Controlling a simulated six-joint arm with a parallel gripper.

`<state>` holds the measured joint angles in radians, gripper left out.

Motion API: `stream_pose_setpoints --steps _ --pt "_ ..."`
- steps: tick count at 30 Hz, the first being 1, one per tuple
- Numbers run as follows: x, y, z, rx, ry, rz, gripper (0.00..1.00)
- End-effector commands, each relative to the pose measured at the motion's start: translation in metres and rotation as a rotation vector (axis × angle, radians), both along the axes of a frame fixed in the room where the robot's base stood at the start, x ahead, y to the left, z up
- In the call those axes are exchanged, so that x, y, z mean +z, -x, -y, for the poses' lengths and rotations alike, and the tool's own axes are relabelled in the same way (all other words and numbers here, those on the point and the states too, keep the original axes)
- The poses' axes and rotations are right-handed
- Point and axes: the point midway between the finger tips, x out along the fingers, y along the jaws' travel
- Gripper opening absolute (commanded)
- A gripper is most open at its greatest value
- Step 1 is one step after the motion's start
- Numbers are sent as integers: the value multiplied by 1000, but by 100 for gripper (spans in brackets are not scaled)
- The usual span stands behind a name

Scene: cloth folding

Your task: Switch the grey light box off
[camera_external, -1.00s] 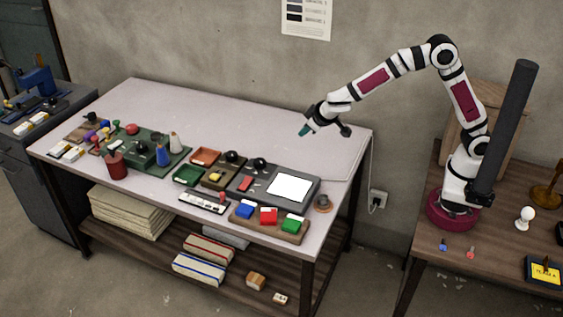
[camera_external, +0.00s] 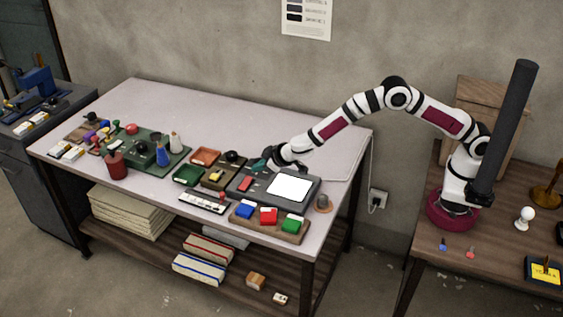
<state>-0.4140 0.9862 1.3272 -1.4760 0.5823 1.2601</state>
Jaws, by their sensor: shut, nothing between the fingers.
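The grey light box (camera_external: 262,191) lies at the front right of the white table. Its white panel (camera_external: 290,188) is bright, and a red switch (camera_external: 245,184) sits on its left part. My gripper (camera_external: 260,164) is shut and empty, its teal fingertips low over the box's back left part, behind the red switch. I cannot tell if the tips touch anything there. The black knob at that back left part is hidden by my gripper.
A wooden board with blue, red and green blocks (camera_external: 268,217) lies in front of the box. A dark tray with a yellow block (camera_external: 216,176) stands close on the left. The table's back is clear.

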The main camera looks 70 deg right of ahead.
Motion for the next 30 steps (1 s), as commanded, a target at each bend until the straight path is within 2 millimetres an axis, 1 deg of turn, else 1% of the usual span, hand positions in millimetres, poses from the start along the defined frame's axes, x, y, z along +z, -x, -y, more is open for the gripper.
stream_pose_setpoints --steps 1,6,9,12,16,26,30 --pt "-8 -7 3 -3 1 -1 0" --pt "-33 -33 10 -2 -1 0 0" --pt "-49 -32 15 -1 1 -3 0" --pt "-61 -32 18 -1 1 -2 0" --pt "-68 -32 21 0 0 0 0" --pt "-69 -32 21 -1 -1 -1 0" --pt "-75 -32 25 -2 0 -1 0"
